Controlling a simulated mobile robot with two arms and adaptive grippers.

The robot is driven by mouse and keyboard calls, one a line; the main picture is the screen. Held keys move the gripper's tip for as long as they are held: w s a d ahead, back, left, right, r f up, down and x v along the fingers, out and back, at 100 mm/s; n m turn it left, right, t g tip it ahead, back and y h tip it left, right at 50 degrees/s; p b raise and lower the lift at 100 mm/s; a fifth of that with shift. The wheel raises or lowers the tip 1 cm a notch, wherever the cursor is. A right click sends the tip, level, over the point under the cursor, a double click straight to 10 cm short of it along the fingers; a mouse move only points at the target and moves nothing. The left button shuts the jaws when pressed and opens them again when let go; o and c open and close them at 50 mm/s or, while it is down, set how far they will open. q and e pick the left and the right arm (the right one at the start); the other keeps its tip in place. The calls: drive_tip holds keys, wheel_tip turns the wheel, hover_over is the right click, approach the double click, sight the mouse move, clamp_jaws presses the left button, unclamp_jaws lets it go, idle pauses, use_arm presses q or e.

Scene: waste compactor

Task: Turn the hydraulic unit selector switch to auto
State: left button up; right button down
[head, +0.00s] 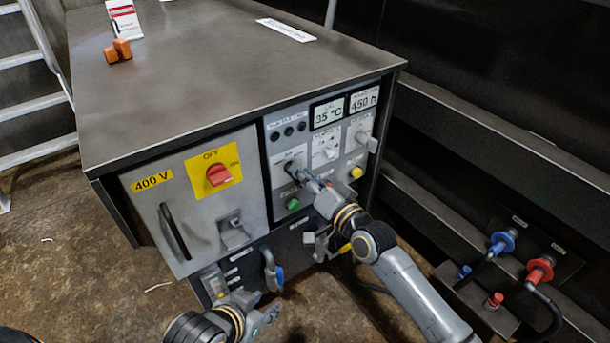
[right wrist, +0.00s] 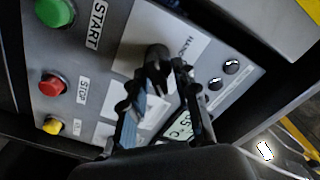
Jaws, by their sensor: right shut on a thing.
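The hydraulic unit selector switch is a black knob (right wrist: 157,54) on a pale label plate in the right wrist view; the word HAND shows beside it. In the head view the switch (head: 290,166) sits on the grey control panel (head: 283,146), above a green button. My right gripper (head: 296,171) reaches it from the right. In the right wrist view its fingers (right wrist: 158,78) are shut around the knob. The fingers hide part of the plate, and I cannot read an AUTO mark. My left gripper (head: 262,312) is low in front of the cabinet, away from the switch; its fingers are unclear.
A red main switch (head: 219,174) on a yellow plate is on the 400 V door (head: 150,215) at left. A green START button (right wrist: 54,12) and a red STOP button (right wrist: 51,85) are near the knob. Hose couplings (head: 503,241) are at right. Orange padlock (head: 118,49) lies on top.

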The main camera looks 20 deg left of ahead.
drive_tip(key=c, duration=1.4)
unclamp_jaws()
drive_tip(key=shift+f, duration=0.1)
drive_tip(key=shift+d, duration=0.1)
drive_tip(key=v, duration=1.2)
drive_tip(key=shift+s, duration=0.1)
